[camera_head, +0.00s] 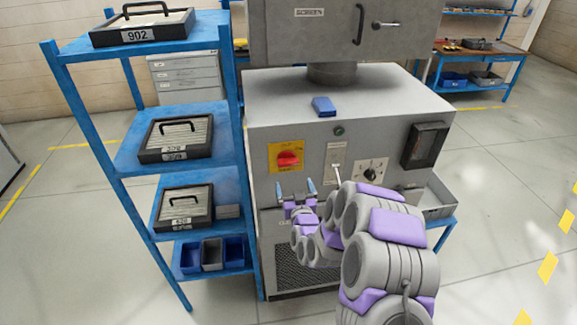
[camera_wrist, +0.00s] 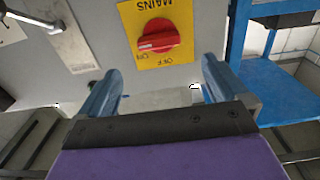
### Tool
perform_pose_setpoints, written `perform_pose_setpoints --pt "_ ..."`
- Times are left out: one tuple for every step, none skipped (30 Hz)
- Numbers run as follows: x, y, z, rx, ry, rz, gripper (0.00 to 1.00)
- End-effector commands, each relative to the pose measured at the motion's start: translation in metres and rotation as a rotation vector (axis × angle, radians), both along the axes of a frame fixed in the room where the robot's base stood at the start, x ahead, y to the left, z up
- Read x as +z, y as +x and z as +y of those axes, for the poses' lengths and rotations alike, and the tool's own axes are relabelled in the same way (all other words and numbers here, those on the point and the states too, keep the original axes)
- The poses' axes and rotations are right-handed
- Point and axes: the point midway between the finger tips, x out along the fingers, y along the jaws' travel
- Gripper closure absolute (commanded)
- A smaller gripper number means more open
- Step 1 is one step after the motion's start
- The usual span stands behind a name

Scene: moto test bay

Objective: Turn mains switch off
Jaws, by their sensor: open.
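The mains switch (camera_head: 288,159) is a red rotary knob on a yellow plate (camera_head: 274,148) on the front of a grey cabinet. In the wrist view, which is upside down, the red knob (camera_wrist: 158,38) sits on the yellow plate (camera_wrist: 181,9) lettered MAINS, ON and OFF. The knob's raised grip lies about level in that view, with its marked end toward the ON side. My gripper (camera_head: 299,187) is open and empty, just below the switch in the head view. In the wrist view the blue fingers (camera_wrist: 158,82) are spread apart, short of the knob and not touching it.
The grey cabinet (camera_head: 300,110) also carries a lever (camera_head: 336,172), a dial (camera_head: 370,170) and a dark meter (camera_head: 425,145). A blue box (camera_head: 323,106) lies on top. A blue shelf rack (camera_head: 125,155) with labelled cases stands close on the left.

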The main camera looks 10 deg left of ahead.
Motion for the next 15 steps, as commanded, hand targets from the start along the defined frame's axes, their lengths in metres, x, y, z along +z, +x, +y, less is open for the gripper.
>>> perform_pose_setpoints --pt "0.000 0.007 0.002 -0.001 0.000 -0.002 0.00" --pt "0.000 0.011 0.003 0.000 -0.001 0.000 0.00" --pt "-0.001 0.015 0.004 0.000 -0.002 0.002 0.00" --pt "-0.001 0.019 0.005 0.001 -0.001 0.001 0.00" --pt "0.000 0.023 0.006 0.000 -0.001 0.000 0.00" --pt "0.001 0.028 0.007 0.000 -0.001 -0.003 0.00" --pt "0.001 0.032 0.009 0.000 0.000 -0.003 0.00" --pt "0.001 0.035 0.010 0.001 -0.001 -0.001 0.00" --pt "0.000 0.039 0.012 0.002 -0.001 0.001 0.00" --pt "0.000 0.043 0.013 0.001 -0.001 0.000 0.00" --pt "0.001 0.047 0.013 0.000 0.000 -0.002 0.00" --pt "0.001 0.052 0.014 -0.001 -0.001 -0.004 0.00" --pt "0.001 0.055 0.016 -0.001 -0.001 -0.003 0.00" --pt "0.000 0.058 0.017 0.000 -0.002 -0.001 0.00" --pt "-0.001 0.063 0.018 0.000 -0.002 0.003 0.00"
